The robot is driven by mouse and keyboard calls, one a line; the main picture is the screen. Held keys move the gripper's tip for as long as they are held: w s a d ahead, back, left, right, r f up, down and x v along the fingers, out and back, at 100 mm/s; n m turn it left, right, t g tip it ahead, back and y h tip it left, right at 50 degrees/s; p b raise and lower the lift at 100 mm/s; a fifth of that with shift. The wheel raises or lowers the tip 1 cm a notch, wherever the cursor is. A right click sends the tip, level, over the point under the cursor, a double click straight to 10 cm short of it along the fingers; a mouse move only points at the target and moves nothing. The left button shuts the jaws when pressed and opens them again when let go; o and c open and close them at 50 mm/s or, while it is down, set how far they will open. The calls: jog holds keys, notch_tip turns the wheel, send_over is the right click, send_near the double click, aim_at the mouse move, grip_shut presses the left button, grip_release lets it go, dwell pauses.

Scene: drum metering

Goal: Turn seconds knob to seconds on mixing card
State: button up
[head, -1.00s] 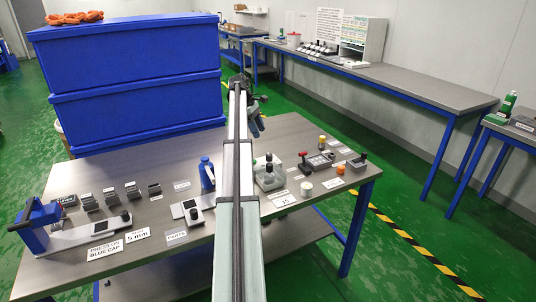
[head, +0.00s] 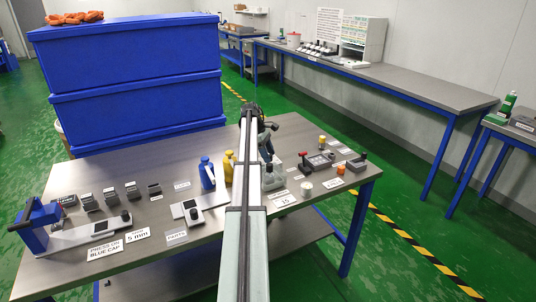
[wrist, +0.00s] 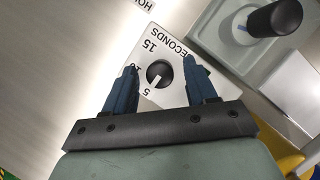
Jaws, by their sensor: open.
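The seconds knob (wrist: 159,72) is a round black knob with a white pointer, in the wrist view. It sits on a white dial plate (wrist: 178,90) printed with 5, 10, 15 and part of the word SECONDS, seen upside down. The pointer aims at the 5. My gripper (wrist: 160,64) is open, its two blue fingers on either side of the knob with a gap to each; I cannot tell its height above the plate. In the head view a card reading 15 (head: 284,200) lies on the table; its small print is unreadable. My arm hides the knob there.
A grey unit with a black handle (wrist: 273,18) stands close beside the dial in the wrist view.

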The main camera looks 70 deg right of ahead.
jog(key=shift+c, duration=0.4)
grip_shut()
jog(key=m+y, duration=0.1)
jog(key=m, duration=0.2)
jog(key=shift+d, duration=0.15)
jog(key=shift+m+t+y, duration=0.4)
jog(key=shift+m+y, duration=0.4)
jog(key=shift+m, duration=1.3)
jog(key=shift+o, duration=0.4)
grip_release()
